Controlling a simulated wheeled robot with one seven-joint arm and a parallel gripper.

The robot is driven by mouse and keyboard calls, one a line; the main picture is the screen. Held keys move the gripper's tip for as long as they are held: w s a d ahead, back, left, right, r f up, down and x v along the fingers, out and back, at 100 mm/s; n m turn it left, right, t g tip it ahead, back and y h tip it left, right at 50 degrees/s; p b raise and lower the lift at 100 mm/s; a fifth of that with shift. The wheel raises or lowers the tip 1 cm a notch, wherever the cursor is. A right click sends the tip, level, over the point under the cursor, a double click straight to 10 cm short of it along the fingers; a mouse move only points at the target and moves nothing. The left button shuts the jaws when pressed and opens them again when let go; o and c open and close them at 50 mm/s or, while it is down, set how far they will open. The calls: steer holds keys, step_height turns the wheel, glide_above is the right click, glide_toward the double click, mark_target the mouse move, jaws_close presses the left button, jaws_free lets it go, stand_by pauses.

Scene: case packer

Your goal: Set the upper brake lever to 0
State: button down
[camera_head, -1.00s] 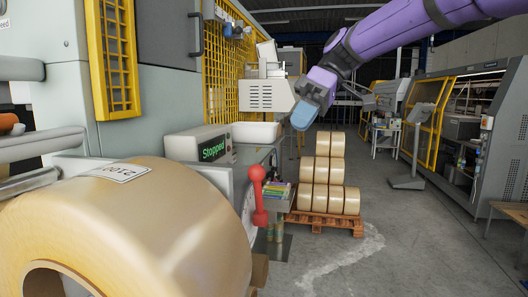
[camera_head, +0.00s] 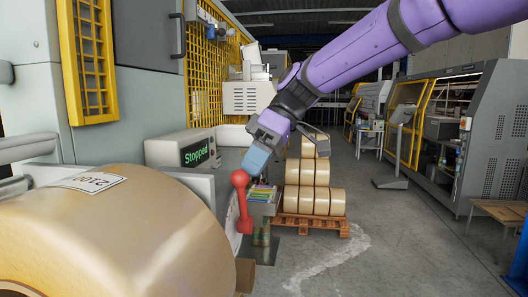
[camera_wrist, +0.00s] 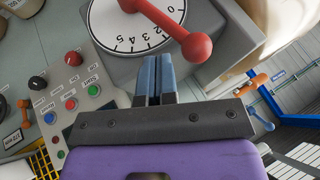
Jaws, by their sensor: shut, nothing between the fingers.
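The red brake lever (camera_head: 242,208) stands upright with a ball at its top in the head view, beside the large tan roll. In the wrist view, the red lever (camera_wrist: 163,23) crosses a white dial (camera_wrist: 112,27), its ball over the grey housing. The figures 2 to 5 and a 0 are legible; the lever crosses the scale between 0 and 2. My gripper (camera_head: 251,168) is shut and empty, its tips close to the lever's upper ball. In the wrist view, my gripper (camera_wrist: 155,62) points at the dial's edge, left of the ball; I cannot tell whether they touch.
The tan roll (camera_head: 120,235) fills the lower left. A button panel (camera_wrist: 70,105) lies left of my gripper.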

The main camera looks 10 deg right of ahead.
mark_target(243, 180)
steer(key=shift+s+a, duration=0.35)
steer(key=shift+s, duration=0.2)
steer(key=shift+s+a+n+t+h, duration=0.2)
steer(key=shift+s+a+t+h, duration=0.1)
steer(key=shift+s+t, duration=0.4)
steer(key=shift+s+a+n+t+h, duration=0.25)
steer(key=shift+s+t, duration=0.35)
steer(key=shift+s, duration=0.2)
steer(key=shift+s+a+f+n+t+h, duration=0.15)
steer(key=shift+s+a+f+t, duration=0.1)
steer(key=shift+s+t, duration=0.3)
steer(key=shift+s+a+f+n+t+h, duration=0.1)
steer(key=shift+s+a+f+t, duration=0.1)
steer(key=shift+s+t, duration=0.3)
steer(key=shift+s+a+f, duration=0.1)
steer(key=shift+s+f, duration=0.1)
steer(key=shift+s, duration=0.25)
